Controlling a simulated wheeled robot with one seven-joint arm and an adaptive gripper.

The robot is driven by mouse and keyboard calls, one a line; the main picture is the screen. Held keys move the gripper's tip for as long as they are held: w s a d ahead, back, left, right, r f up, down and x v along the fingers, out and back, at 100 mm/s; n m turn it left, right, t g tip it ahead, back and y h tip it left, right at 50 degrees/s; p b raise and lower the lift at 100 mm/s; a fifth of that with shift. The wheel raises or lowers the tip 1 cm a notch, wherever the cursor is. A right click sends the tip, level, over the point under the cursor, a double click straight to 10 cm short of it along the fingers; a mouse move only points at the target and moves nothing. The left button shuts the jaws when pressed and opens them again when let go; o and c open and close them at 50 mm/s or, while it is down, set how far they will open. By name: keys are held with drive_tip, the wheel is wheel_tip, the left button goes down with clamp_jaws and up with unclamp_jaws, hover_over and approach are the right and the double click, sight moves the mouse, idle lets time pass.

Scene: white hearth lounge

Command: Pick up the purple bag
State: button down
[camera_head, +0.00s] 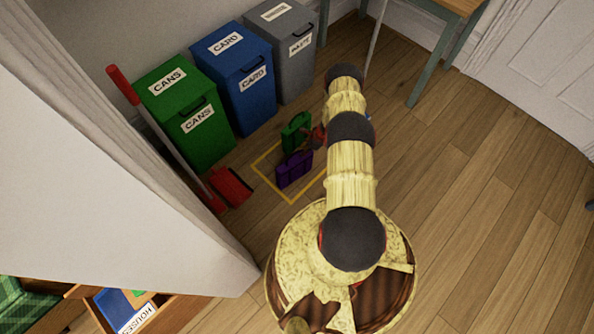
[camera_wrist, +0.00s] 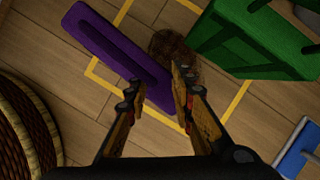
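In the wrist view the purple bag (camera_wrist: 105,40) is a long shape running from the upper left down toward my gripper (camera_wrist: 157,85). My gripper's two fingers are apart, and the bag's near end shows between and below them. I cannot tell whether they touch it. In the head view my gripper (camera_head: 317,138) is partly hidden by my arm, just right of the bags.
A green bag (camera_head: 296,132) stands just behind the purple one, and in the wrist view the green bag (camera_wrist: 255,45) is at upper right. Green (camera_head: 183,110), blue (camera_head: 236,80) and grey (camera_head: 283,45) bins line the wall. A red dustpan (camera_head: 231,187) lies left. Floor at right is clear.

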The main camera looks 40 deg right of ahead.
drive_tip(key=shift+s+a+f, duration=0.25)
drive_tip(key=shift+s+f, duration=0.3)
drive_tip(key=shift+s, duration=0.05)
drive_tip(key=shift+r+p, duration=0.3)
drive_tip(key=shift+r, duration=0.15)
drive_tip(key=r, duration=0.1)
drive_tip(key=r+p, duration=0.1)
drive_tip(key=r, duration=0.1)
drive_tip(key=shift+s+d+p, duration=0.1)
drive_tip(key=shift+d+p, duration=0.15)
drive_tip(key=shift+p, duration=0.05)
drive_tip(key=s+d+r+p, duration=0.5)
drive_tip(key=s+r, duration=0.4)
drive_tip(key=s, duration=0.3)
drive_tip(key=shift+r+p, duration=0.2)
drive_tip(key=shift+p, duration=0.15)
drive_tip(key=shift+d, duration=0.1)
